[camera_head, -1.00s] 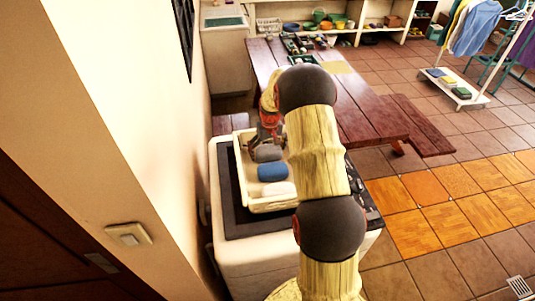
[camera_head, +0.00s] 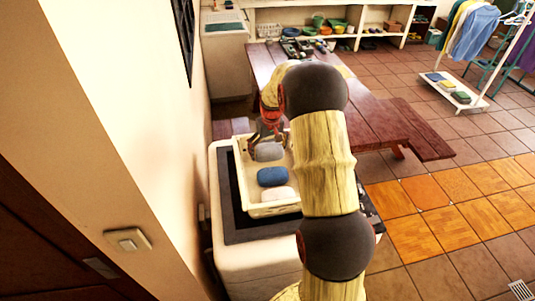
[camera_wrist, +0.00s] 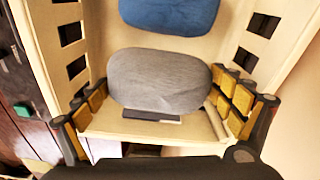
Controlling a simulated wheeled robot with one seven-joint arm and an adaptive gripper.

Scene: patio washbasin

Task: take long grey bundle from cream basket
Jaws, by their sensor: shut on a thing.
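The long grey bundle (camera_wrist: 160,80) is a rounded cloth roll between the yellow-padded fingers of my gripper (camera_wrist: 160,110) in the wrist view. My gripper is shut on it, with a finger at each end. In the head view the grey bundle (camera_head: 268,152) shows at the far end of the cream basket (camera_head: 240,170), and my gripper (camera_head: 266,136) comes down over it. I cannot tell whether the bundle still touches the basket floor. The basket's slotted walls (camera_wrist: 262,45) show at both sides in the wrist view.
A blue bundle (camera_head: 272,177) lies nearer in the basket, with a pale bundle (camera_head: 278,193) beside it. The basket stands on a dark mat (camera_head: 235,230) on a white appliance. A wall (camera_head: 150,130) is close on the left. A wooden table (camera_head: 375,115) stands beyond.

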